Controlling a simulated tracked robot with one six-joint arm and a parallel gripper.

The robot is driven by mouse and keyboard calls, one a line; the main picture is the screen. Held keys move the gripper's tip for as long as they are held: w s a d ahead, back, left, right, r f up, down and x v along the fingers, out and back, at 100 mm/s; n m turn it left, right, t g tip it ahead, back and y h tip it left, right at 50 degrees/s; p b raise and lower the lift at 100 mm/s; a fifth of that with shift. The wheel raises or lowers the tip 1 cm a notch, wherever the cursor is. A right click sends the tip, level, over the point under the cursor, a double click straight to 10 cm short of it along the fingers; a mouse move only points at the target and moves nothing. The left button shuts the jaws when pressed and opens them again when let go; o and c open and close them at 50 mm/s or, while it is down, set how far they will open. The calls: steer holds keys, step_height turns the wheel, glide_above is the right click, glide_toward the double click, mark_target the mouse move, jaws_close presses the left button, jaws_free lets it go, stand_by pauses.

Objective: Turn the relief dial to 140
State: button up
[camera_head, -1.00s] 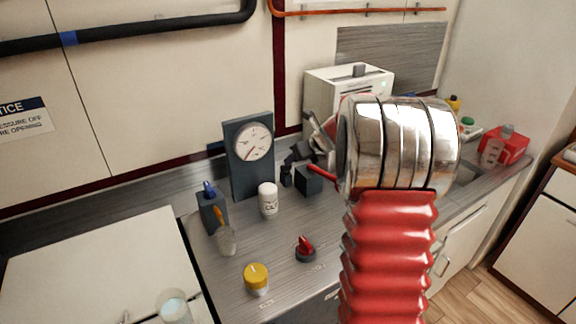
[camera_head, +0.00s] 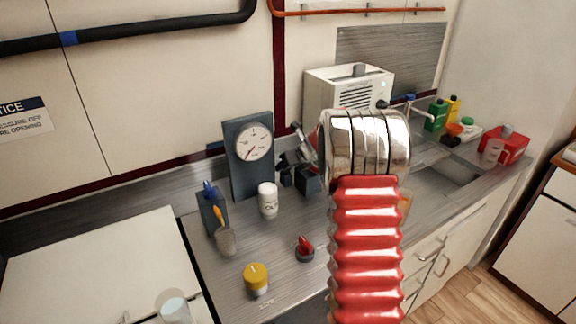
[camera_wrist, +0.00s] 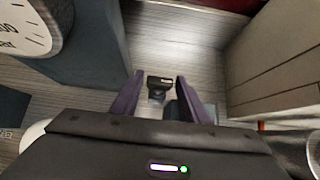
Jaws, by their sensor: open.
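A round white gauge (camera_head: 253,143) with a red needle pointing down-left is on an upright dark panel (camera_head: 236,181) at the back of the counter. Its edge shows at top left in the wrist view (camera_wrist: 30,27). My gripper (camera_wrist: 160,76) is open, its two purple fingers apart. A small black piece (camera_wrist: 158,82) shows between the fingertips in the wrist view; I cannot tell how far off it is. In the head view my arm hides part of the gripper. A red knob on a dark base (camera_head: 305,249) stands on the counter. I cannot tell which part is the relief dial.
A white bottle (camera_head: 268,201) stands before the panel. A yellow-capped jar (camera_head: 256,279) is near the front edge. A dark holder with a blue top (camera_head: 211,209) and a yellow-handled brush (camera_head: 224,237) are left. A white box (camera_head: 348,90) stands behind my arm.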

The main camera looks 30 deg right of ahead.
steer(key=shift+c, duration=0.3)
steer(key=c, duration=0.7)
steer(key=shift+d+n+y, duration=0.1)
steer(key=shift+n+y, duration=0.2)
steer(key=shift+n, duration=0.1)
steer(key=n, duration=0.1)
steer(key=n+y, duration=0.2)
steer(key=shift+d+g, duration=0.25)
steer(key=shift+g, duration=0.05)
steer(key=shift+w+d+n+g+y, duration=0.1)
steer(key=shift+n+g+y, duration=0.4)
steer(key=shift+n+y, duration=0.6)
steer(key=shift+w+d+n+g+y, duration=0.1)
steer(key=shift+n+g+y, duration=0.5)
steer(key=shift+n, duration=0.8)
steer(key=o, duration=0.8)
steer(key=shift+c, duration=0.2)
